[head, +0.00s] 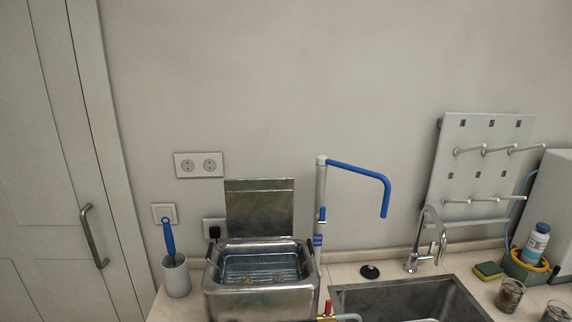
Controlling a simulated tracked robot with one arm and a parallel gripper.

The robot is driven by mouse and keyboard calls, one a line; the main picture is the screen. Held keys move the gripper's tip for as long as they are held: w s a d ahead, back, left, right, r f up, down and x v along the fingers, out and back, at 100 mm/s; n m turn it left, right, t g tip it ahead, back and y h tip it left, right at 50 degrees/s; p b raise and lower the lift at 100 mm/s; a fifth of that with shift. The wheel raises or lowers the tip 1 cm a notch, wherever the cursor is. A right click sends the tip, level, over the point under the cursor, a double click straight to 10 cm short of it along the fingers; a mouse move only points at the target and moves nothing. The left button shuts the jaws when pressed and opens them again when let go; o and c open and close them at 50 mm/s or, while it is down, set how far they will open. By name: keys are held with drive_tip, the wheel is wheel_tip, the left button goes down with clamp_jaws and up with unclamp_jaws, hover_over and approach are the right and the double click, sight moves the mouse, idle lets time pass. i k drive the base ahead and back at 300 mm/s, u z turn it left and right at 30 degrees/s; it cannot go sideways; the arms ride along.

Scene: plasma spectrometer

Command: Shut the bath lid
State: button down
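The bath (262,305) is a metal box on the counter, left of the sink. Its lid (259,208) stands open, upright at the back edge against the wall. Inside the bath is a wire basket (262,267) with small yellowish items in it, too small to name. The bath's lower front is cut off by the bottom edge of the picture. My gripper is not in view.
A white cup with a blue-handled brush (176,277) stands left of the bath. A tall pipe with a blue arm (358,172) rises close on the right. A red-topped brass fitting (328,309) is in front. The sink (405,298) and faucet (428,240) lie further right.

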sight(256, 209)
drive_tip(key=i, duration=1.25)
drive_tip(key=u, duration=0.1)
